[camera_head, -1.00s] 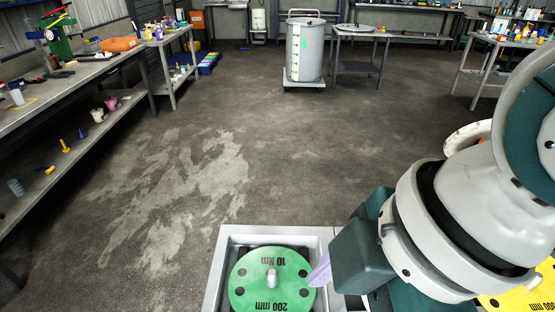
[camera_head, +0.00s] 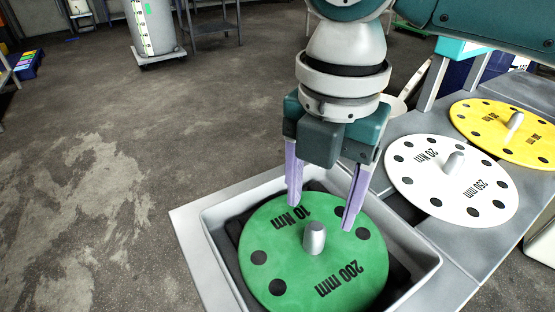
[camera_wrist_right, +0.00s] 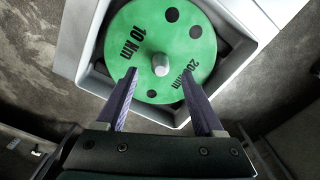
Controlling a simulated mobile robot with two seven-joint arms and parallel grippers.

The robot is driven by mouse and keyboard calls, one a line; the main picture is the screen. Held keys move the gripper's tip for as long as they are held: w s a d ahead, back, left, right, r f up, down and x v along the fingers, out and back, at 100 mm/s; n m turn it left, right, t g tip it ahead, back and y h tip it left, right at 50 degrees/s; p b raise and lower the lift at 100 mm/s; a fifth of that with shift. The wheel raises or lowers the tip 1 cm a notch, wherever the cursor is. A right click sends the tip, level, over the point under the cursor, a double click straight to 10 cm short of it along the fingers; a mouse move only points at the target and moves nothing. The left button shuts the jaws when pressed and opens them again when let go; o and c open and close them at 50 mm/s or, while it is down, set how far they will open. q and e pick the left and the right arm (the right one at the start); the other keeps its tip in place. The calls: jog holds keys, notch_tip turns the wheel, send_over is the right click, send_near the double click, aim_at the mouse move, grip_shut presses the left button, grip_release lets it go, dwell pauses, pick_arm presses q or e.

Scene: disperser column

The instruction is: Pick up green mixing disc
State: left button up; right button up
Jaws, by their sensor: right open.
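The green mixing disc (camera_head: 285,262) lies in a grey square tray (camera_head: 421,243), marked 10 Nm and 200 mm. A silver post (camera_head: 315,237) stands up from its middle. My right gripper (camera_head: 322,212) is open and empty, pointing down above the far side of the disc. In the right wrist view the green disc (camera_wrist_right: 190,45) lies beyond the fingertips, and its post (camera_wrist_right: 160,64) shows between and ahead of the two purple fingers (camera_wrist_right: 163,92). The fingers are apart from the post. My left gripper is not in view.
A white disc (camera_head: 430,180) and a yellow disc (camera_head: 490,126), each with a post, lie on the grey bench to the right of the tray. A grey drum (camera_head: 153,30) on a wheeled base stands far off at the upper left. The floor at left is clear.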

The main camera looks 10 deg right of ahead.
aim_at(316, 226)
jog(key=f, duration=0.3)
jog(key=f+b, duration=0.1)
jog(key=f, duration=0.2)
jog(key=shift+s, duration=0.2)
jog(key=shift+a, duration=0.1)
jog(key=shift+c, duration=0.3)
jog(key=shift+r, duration=0.1)
grip_shut()
